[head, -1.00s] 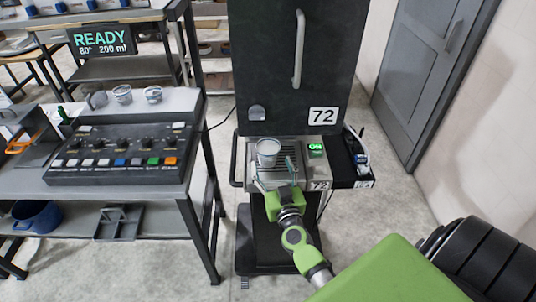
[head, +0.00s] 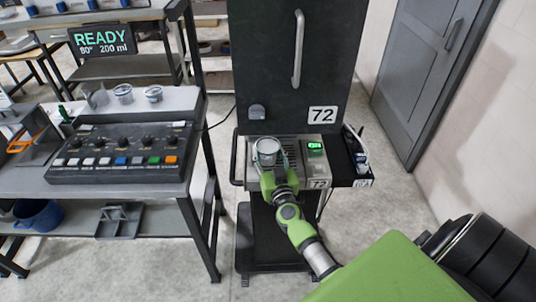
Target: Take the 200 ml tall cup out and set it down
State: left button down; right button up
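A clear cup (head: 267,147) with a grey rim stands upright on the drip grate of the dispenser (head: 316,172) marked 72, below its tall black door. My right gripper (head: 272,162) reaches in from the front. Its fingers are spread, one on each side of the cup's lower part. A small gap seems to show at the right finger; contact on the left side is too small to tell. The cup's lower front is partly hidden by the gripper. My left gripper is out of view.
A sign (head: 101,40) reads READY, 80°, 200 ml. Several small cups stand behind a button panel (head: 122,153) on the left bench. A side tray (head: 355,170) holds dark items right of the dispenser. Clear floor lies right of the dispenser, before the grey door (head: 430,75).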

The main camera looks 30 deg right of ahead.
aim_at(268, 144)
jog(key=shift+c, duration=0.7)
jog(key=shift+r, duration=0.1)
notch_tip(268, 144, up, 3)
jog(key=p, duration=0.2)
jog(key=shift+p, duration=0.3)
jog(key=shift+s+a+r, duration=0.1)
jog(key=shift+s+r, duration=0.1)
jog(key=shift+s, duration=0.05)
jog(key=b+v, duration=0.3)
jog(key=v, duration=1.3)
jog(key=s+a+r+n+y+b, duration=0.2)
jog(key=s+a+y, duration=0.1)
jog(key=a, duration=0.3)
jog(key=s+a+r+n+t+y+b, duration=0.1)
jog(key=s+a+r+n+y+b, duration=0.1)
jog(key=s+a, duration=0.3)
jog(key=shift+s+a+r+y, duration=0.2)
jog(key=shift+a+y, duration=0.4)
jog(key=shift+a, duration=0.45)
